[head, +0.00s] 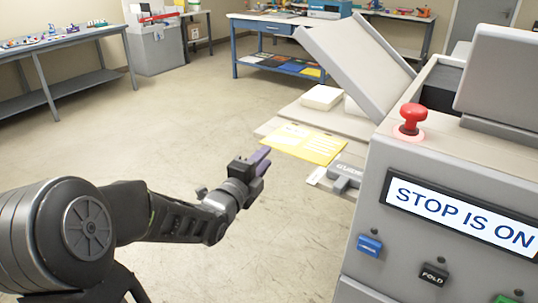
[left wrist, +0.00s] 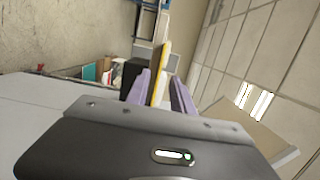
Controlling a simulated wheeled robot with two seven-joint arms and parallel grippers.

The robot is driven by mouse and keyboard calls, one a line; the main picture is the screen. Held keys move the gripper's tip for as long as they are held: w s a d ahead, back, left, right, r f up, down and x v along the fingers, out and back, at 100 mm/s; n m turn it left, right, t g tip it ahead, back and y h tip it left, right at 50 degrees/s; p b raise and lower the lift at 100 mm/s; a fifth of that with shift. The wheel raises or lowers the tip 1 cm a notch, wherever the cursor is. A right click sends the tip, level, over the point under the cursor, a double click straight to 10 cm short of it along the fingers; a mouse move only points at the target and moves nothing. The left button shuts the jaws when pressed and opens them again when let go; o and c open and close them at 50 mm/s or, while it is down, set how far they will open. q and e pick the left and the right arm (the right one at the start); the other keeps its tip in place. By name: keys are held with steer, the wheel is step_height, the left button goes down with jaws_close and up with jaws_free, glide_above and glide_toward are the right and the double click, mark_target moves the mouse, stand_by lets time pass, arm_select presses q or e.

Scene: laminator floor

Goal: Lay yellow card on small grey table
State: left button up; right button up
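The yellow card (head: 308,144) lies flat on the beige feed plate (head: 270,125) at the side of the grey machine. My left gripper (head: 264,159) has purple fingers and is at the card's near left edge. In the left wrist view the fingers (left wrist: 160,92) stand apart. A thin yellow strip, the card edge-on (left wrist: 163,70), shows between them. I see no clear sign that they are pressed on it. My right gripper is out of view. I cannot tell for sure which piece is the small grey table; a long grey table (head: 60,92) stands at left.
The machine shows "STOP IS ON" on its display (head: 462,215), with a red button (head: 410,118) above. A grey guide (head: 346,178) sits beside the card. White blocks (head: 322,97) lie behind it. A blue workbench (head: 285,22) stands at the back. The floor at left centre is clear.

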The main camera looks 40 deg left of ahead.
arm_select(q)
steer(key=shift+s+d, duration=0.2)
steer(key=shift+s, duration=0.65)
steer(key=shift+s+d, duration=0.15)
steer(key=shift+s, duration=0.7)
